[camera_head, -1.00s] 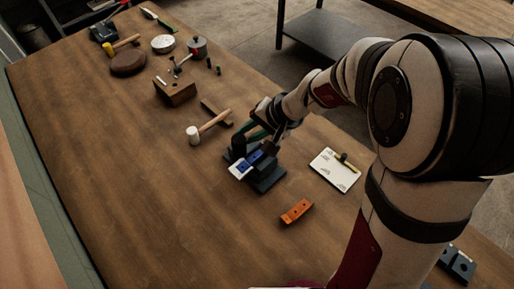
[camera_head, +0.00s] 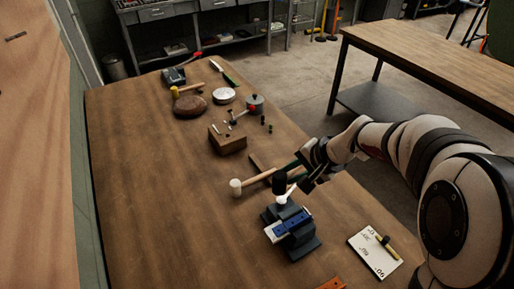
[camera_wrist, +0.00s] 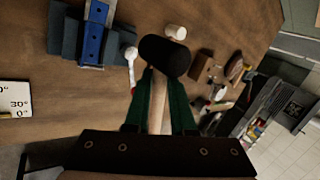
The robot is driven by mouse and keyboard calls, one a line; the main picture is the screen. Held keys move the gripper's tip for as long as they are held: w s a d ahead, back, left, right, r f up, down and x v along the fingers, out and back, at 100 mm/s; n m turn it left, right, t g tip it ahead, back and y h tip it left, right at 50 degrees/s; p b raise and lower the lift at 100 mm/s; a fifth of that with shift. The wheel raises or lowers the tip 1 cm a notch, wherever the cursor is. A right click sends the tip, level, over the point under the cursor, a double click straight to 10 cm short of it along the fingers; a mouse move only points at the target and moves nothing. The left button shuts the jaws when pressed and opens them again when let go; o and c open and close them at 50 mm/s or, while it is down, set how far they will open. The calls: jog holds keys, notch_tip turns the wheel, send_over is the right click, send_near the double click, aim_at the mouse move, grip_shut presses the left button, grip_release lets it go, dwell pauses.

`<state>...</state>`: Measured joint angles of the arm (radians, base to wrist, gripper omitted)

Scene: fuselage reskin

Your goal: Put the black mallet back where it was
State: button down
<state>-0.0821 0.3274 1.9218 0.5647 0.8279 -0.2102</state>
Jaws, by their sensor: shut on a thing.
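The black mallet's dark head (camera_head: 279,183) shows just behind the blue-topped fixture in the head view. It is large in the wrist view (camera_wrist: 165,56), with its pale wooden handle (camera_wrist: 157,100) running back between the green fingers. My gripper (camera_wrist: 160,82) is shut on that handle; it also shows in the head view (camera_head: 295,166). The head appears held above the table, though its exact height is unclear. A white-headed mallet (camera_head: 236,187) lies on the table to the left, also visible in the wrist view (camera_wrist: 175,32).
The dark fixture (camera_head: 303,246) with a blue part (camera_head: 291,224) stands close in front. A small white tool (camera_head: 284,199) is beside it. A marked white board (camera_head: 374,256) lies right. A wooden block (camera_head: 228,143) and several tools stand farther back. The left tabletop is clear.

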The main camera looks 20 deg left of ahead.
jog(key=w+a+f+m+t+h, duration=0.1)
jog(key=w+a+f+m, duration=0.2)
jog(key=w, duration=0.4)
jog(key=w+a+f+t, duration=0.1)
jog(key=w+a+f, duration=0.3)
jog(key=w+a, duration=0.15)
jog(key=a+f, duration=0.2)
jog(key=a, duration=0.1)
jog(key=a+f, duration=0.2)
jog(key=a, duration=0.2)
jog(key=a+f, duration=0.2)
jog(key=a, duration=0.2)
jog(key=shift+w+f, duration=0.35)
jog(key=shift+w, duration=0.05)
notch_tip(320, 180, down, 4)
jog(key=shift+f, duration=0.1)
jog(key=shift+f, duration=0.1)
jog(key=c, duration=0.8)
grip_release()
jog(key=shift+o, duration=0.2)
